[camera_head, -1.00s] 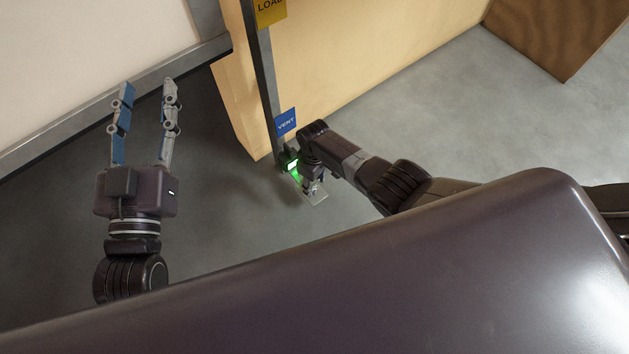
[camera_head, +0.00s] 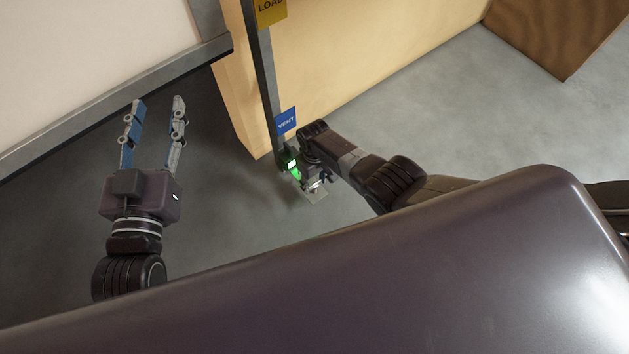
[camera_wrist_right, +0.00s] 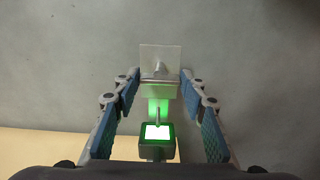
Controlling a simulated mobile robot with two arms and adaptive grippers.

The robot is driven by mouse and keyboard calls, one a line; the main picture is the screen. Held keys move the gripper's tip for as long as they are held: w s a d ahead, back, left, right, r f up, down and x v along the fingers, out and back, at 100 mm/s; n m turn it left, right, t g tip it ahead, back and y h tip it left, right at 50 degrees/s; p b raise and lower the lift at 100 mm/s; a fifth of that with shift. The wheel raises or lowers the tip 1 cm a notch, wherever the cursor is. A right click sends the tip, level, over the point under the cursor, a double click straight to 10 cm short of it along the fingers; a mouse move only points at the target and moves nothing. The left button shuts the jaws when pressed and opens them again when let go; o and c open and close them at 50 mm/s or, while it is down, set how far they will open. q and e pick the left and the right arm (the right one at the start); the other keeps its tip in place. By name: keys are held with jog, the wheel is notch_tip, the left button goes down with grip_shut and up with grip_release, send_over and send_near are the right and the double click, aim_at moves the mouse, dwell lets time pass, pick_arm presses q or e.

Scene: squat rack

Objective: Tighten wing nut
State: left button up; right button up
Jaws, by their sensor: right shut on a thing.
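My right gripper (camera_head: 314,184) is at the foot of the grey upright (camera_head: 267,80), low near the floor. In the right wrist view its fingertips (camera_wrist_right: 160,82) close on the two sides of a small pale metal piece (camera_wrist_right: 158,91), which appears to be the wing nut; its wings are hard to make out. A light square plate (camera_wrist_right: 159,55) with a short stud stands just beyond it. A box with a lit screen (camera_wrist_right: 157,132) glows green between the finger bases. My left gripper (camera_head: 159,100) is open and empty in the air at the left.
A blue VENT label (camera_head: 286,123) and a yellow LOAD label (camera_head: 270,9) are on the upright. A tan panel (camera_head: 370,50) stands behind it and a brown wooden box (camera_head: 560,35) at the top right. Open grey floor (camera_head: 450,120) lies to the right.

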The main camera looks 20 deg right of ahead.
aim_at(315, 183)
jog(key=o, duration=1.2)
jog(key=shift+c, duration=0.2)
jog(key=shift+r, duration=0.15)
notch_tip(315, 183, up, 12)
dwell(0.3)
